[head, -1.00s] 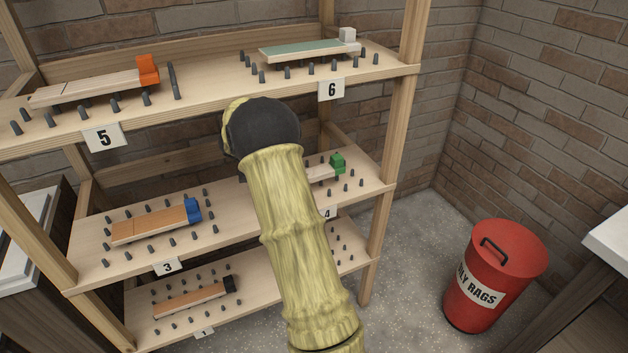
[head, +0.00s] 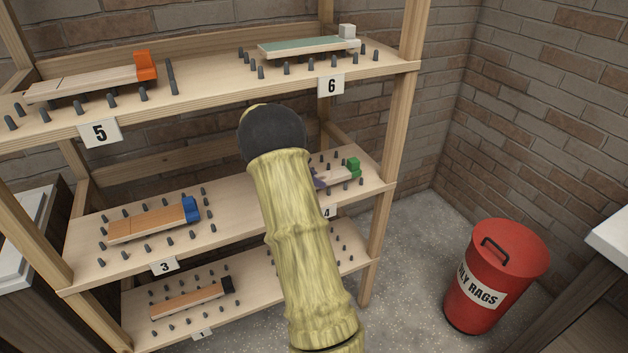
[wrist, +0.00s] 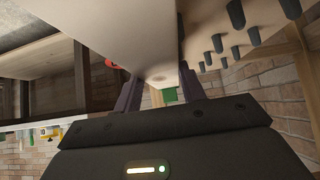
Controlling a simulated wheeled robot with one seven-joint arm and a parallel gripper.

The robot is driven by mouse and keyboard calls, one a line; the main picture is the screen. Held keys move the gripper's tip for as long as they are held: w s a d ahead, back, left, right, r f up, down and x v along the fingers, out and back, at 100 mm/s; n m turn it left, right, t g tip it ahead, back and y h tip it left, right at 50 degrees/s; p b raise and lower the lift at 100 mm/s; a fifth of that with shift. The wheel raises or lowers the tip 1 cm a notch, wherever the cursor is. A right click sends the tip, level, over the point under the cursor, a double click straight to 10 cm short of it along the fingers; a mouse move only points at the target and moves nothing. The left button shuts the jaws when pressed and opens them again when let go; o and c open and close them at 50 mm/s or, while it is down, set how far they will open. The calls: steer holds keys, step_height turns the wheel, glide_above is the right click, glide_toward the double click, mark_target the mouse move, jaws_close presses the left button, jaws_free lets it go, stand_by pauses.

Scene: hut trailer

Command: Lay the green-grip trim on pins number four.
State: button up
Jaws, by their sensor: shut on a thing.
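The green-grip trim, a pale board (head: 337,178) with a green block (head: 353,166) at its right end, is over the number four pins on the middle shelf's right half. My arm hides its left part. My gripper is shut on it; in the head view a dark finger shows beside the board at the arm's edge. In the wrist view my gripper (wrist: 161,84) has its fingers either side of the pale board, with the green block (wrist: 170,95) between them. I cannot tell whether the trim touches the pins. The number 4 label (head: 329,212) is partly hidden.
Pins number three (head: 125,252) hold a blue-grip trim (head: 150,223). The upper shelf (head: 215,88) runs above, with orange-grip (head: 95,83) and white-grip (head: 300,47) trims. A right shelf post (head: 388,150) stands close. A red bin (head: 497,270) is on the floor.

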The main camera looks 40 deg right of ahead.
steer(key=shift+d, duration=0.1)
steer(key=o, duration=1)
steer(key=shift+f, duration=0.1)
steer(key=shift+o, duration=0.2)
steer(key=p+v, duration=0.1)
steer(key=v, duration=0.4)
steer(key=w+a, duration=0.1)
steer(key=a, duration=0.3)
steer(key=a+p, duration=0.1)
steer(key=a, duration=0.2)
steer(key=w+a, duration=0.1)
steer(key=a, duration=0.3)
steer(key=shift+w+a, duration=0.35)
